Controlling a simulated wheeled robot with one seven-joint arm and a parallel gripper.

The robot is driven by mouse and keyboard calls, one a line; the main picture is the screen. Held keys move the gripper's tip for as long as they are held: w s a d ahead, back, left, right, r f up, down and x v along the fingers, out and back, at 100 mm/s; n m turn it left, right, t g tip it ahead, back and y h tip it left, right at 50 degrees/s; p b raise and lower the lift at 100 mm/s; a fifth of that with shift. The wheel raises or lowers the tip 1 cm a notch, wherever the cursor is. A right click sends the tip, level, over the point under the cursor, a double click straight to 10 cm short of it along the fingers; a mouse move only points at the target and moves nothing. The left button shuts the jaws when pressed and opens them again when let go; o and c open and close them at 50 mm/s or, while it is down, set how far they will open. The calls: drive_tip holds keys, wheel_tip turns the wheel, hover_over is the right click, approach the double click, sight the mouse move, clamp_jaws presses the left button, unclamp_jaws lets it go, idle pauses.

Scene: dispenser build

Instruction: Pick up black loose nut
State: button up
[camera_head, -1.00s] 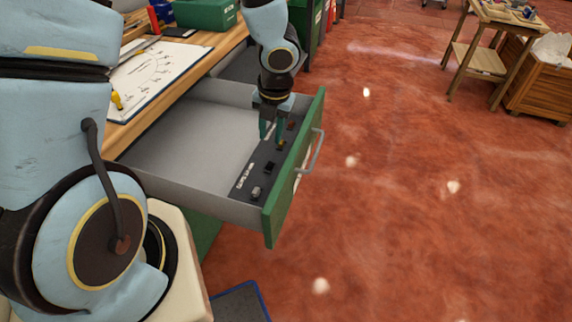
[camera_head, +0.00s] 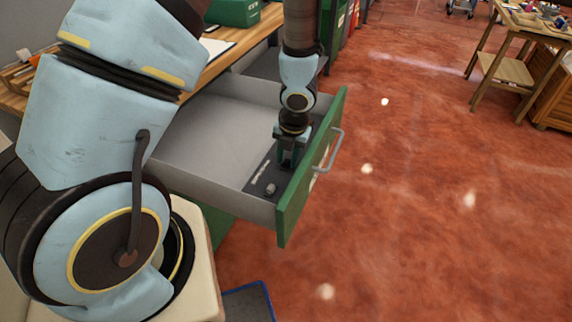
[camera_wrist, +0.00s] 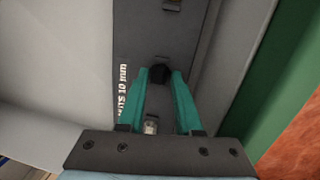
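The black nut (camera_wrist: 159,74) sits on the dark strip (camera_wrist: 140,45) in the open drawer. In the wrist view it lies between the tips of my gripper (camera_wrist: 161,76), one teal finger on each side. The fingers stand apart, and I cannot tell whether they touch the nut or are still above it. In the head view my gripper (camera_head: 289,160) points down over the strip near the drawer front and hides the black nut.
A silver nut (camera_head: 270,188) lies on the strip nearer the camera; it also shows between the fingers' bases in the wrist view (camera_wrist: 151,125). Another nut (camera_wrist: 172,4) is at the top edge. The green drawer front (camera_head: 312,170) stands close beside my gripper; the grey drawer floor (camera_head: 205,140) is clear.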

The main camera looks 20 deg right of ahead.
drive_tip(key=shift+c, duration=0.3)
clamp_jaws()
drive_tip(key=shift+f, duration=0.1)
